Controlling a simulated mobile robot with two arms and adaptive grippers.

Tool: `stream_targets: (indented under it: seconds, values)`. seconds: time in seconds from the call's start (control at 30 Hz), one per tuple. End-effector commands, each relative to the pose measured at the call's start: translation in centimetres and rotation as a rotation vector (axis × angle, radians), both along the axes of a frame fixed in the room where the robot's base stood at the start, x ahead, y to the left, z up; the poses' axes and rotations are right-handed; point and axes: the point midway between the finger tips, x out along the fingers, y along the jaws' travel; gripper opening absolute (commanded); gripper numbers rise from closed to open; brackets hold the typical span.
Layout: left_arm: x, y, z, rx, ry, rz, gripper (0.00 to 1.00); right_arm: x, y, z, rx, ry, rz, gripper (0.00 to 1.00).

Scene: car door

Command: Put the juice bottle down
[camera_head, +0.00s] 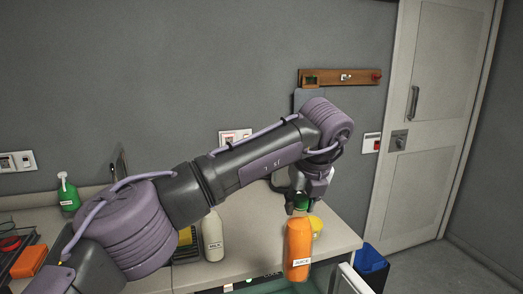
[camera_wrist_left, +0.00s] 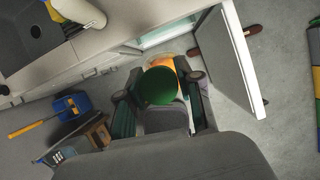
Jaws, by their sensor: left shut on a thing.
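The juice bottle (camera_head: 298,252) is orange with a green cap and a "JUICE" label. It hangs upright from my left gripper (camera_head: 300,204), in front of the counter's front edge. The gripper is shut on it near the cap. In the left wrist view the round green cap (camera_wrist_left: 158,86) sits between the fingers of my left gripper (camera_wrist_left: 160,100), and part of the orange body shows beyond it. My right gripper is not in view.
A cabinet door (camera_wrist_left: 228,55) stands open beneath the counter (camera_head: 255,225), with a pale interior (camera_wrist_left: 168,32). A milk bottle (camera_head: 212,238) and a yellow item (camera_head: 317,224) stand on the counter. A blue bin (camera_head: 371,262) is on the floor at right.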

Motion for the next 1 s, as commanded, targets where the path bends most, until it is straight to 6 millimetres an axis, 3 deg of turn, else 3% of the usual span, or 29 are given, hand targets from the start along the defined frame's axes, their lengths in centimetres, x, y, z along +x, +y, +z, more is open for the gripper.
stream_targets:
  seconds: [0.47, 0.67, 1.0]
  values:
    - [-0.4, 2.7, -1.8, -0.003, -0.001, -0.291, 0.0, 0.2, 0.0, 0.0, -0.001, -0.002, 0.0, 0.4]
    - [-1.1, 5.2, -3.5, -0.004, 0.0, -0.566, 0.0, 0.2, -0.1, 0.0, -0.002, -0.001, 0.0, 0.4]
    - [-3.5, 10.5, -7.0, -0.007, 0.0, -1.203, 0.0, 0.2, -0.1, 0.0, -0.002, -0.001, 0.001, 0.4]
